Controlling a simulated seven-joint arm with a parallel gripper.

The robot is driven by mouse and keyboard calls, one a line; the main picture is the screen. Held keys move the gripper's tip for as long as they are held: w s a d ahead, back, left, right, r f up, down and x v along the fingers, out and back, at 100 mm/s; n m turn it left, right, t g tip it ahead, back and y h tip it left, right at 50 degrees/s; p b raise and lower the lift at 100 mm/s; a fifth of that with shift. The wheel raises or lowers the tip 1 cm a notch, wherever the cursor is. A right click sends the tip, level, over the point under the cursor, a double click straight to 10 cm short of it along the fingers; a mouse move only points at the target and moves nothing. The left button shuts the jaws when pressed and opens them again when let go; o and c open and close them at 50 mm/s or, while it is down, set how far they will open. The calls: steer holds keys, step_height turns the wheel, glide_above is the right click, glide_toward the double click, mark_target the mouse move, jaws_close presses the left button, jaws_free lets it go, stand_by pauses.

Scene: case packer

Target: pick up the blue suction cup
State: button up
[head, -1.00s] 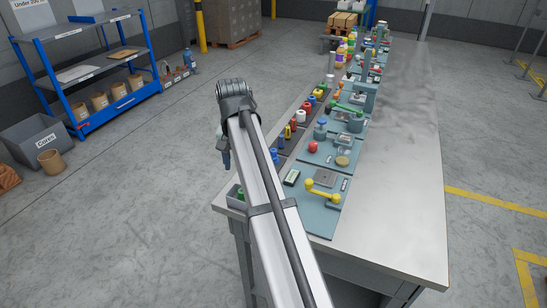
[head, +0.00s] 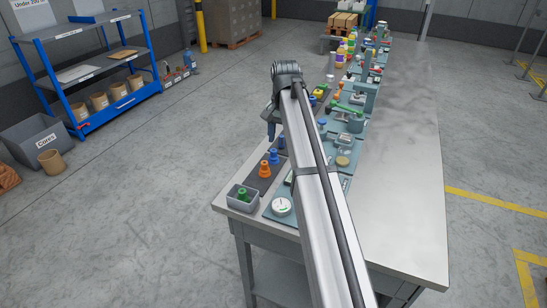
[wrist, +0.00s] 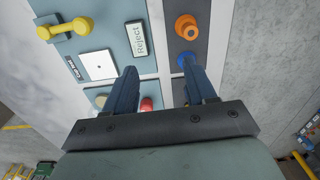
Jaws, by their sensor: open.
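A small blue suction cup (head: 273,157) stands on a dark mat beside an orange suction cup (head: 265,168) near the bench's left edge. In the wrist view the blue cup (wrist: 184,60) shows just past the tip of the right finger, partly hidden by it, and the orange cup (wrist: 186,27) is above it. My gripper (wrist: 160,70) is open with nothing between its dark blue fingers. In the head view my gripper (head: 271,130) hangs at the bench's left side, above and behind the blue cup. Whether a finger touches the cup cannot be told.
A grey tray (head: 232,202) holding a green cup stands at the near left corner. A round gauge (head: 281,206) is right of it. In the wrist view, a yellow handle (wrist: 66,29) and a Reject label (wrist: 136,38) sit on the teal panel. The bench's right side is clear.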

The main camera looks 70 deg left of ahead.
steer(key=a+m, duration=0.2)
steer(key=m+y, duration=0.2)
steer(key=m, duration=2)
glide_toward(274, 150)
steer(key=f, duration=0.4)
steer(key=shift+s+a+f, duration=0.15)
steer(key=shift+a+f, duration=0.2)
steer(key=shift+f, duration=0.05)
steer(key=shift+s+a+f, duration=0.1)
steer(key=shift+a+f, duration=0.1)
steer(key=shift+f, duration=0.75)
steer(key=shift+a+f, duration=0.25)
steer(key=shift+f, duration=0.7)
steer(key=shift+a+f, duration=0.2)
steer(key=shift+f, duration=0.75)
steer(key=shift+c, duration=0.4)
jaws_close()
